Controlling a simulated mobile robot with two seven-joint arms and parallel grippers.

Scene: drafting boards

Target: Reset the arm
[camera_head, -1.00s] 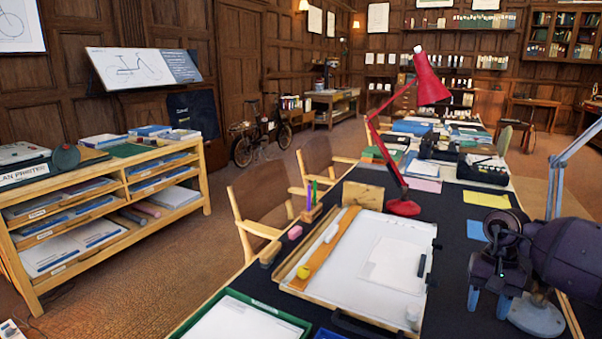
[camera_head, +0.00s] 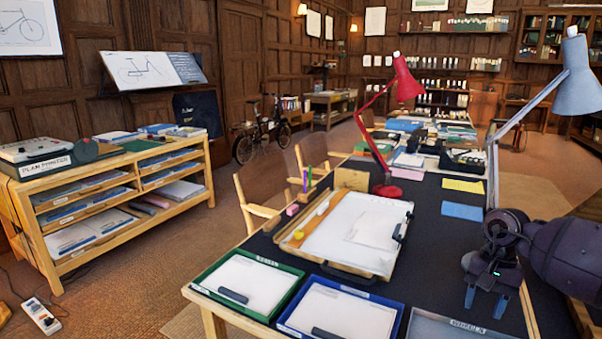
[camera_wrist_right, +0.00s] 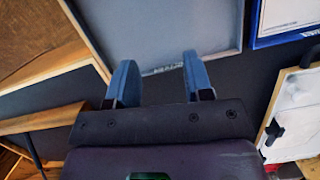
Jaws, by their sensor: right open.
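My right gripper (camera_head: 486,297) shows at the right of the head view, above the dark tabletop, with its blue fingers pointing down. It is open, with nothing between its fingers. In the right wrist view its two fingers (camera_wrist_right: 158,82) stand apart over the edge of a grey tray (camera_wrist_right: 165,30). The grey tray also shows at the bottom of the head view (camera_head: 450,328), left of the gripper. My left gripper is in neither view.
A green tray (camera_head: 207,283) and a blue tray (camera_head: 285,326) lie on the table's near end. Behind them is a drawing board (camera_head: 340,225) with paper. A red lamp (camera_head: 388,190) and a grey-blue lamp (camera_head: 575,75) stand upright. A shelf unit (camera_head: 70,262) stands at left.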

